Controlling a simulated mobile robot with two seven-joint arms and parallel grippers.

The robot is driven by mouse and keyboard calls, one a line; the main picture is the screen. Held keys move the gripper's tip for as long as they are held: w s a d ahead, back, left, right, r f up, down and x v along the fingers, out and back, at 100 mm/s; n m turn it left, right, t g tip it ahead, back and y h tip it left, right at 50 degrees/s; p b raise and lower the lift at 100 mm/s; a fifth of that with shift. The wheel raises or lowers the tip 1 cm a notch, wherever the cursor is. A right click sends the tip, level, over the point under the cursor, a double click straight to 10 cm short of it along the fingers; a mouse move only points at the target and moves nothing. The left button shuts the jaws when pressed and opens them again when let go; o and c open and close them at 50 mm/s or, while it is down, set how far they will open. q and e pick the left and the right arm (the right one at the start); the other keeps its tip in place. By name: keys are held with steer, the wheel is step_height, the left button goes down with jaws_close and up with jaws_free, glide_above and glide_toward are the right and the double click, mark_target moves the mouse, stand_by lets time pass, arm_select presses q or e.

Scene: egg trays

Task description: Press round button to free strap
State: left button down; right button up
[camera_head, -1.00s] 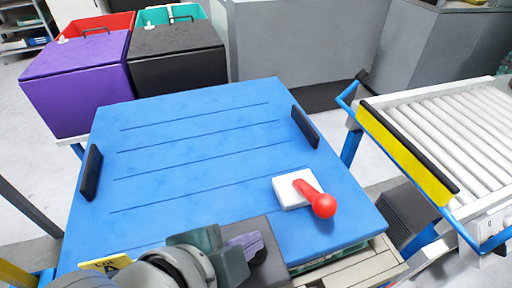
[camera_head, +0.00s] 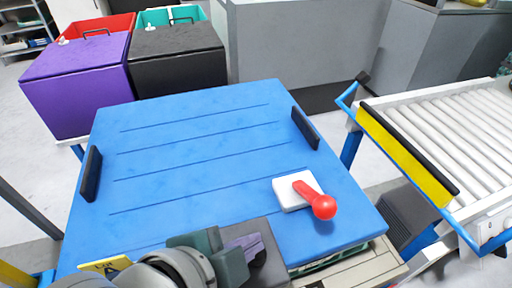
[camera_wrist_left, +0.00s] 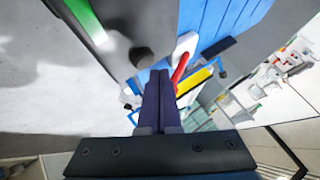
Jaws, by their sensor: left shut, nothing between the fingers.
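A dark round button (camera_wrist_left: 141,57) stands out from a grey panel (camera_wrist_left: 115,22) in the left wrist view. In the head view, a grey block (camera_head: 272,268) sits at the near edge of the blue lid (camera_head: 190,150); its button face is hidden there. My left gripper (camera_head: 250,246) is at that block. Its purple fingers (camera_wrist_left: 160,76) are shut and empty, with the tips close beside the button in the wrist view; I cannot tell if they touch it. I cannot make out a strap clearly. My right gripper is not in view.
A red lever (camera_head: 315,199) on a white base (camera_head: 290,190) stands on the lid, right of my left gripper. Black handles flank the lid. A roller conveyor (camera_head: 455,125) is at the right. Purple (camera_head: 75,85) and black (camera_head: 178,60) boxes stand behind.

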arm_select(q)
steer(key=shift+f, duration=0.15)
steer(key=shift+f, duration=0.25)
steer(key=shift+f+b, duration=0.6)
stand_by(0.6)
steer(key=shift+r, duration=0.1)
steer(key=shift+r+p, duration=0.95)
steer(key=shift+p, duration=0.25)
step_height(320, 180, up, 5)
steer(key=p, duration=0.5)
steer(key=shift+p, duration=0.3)
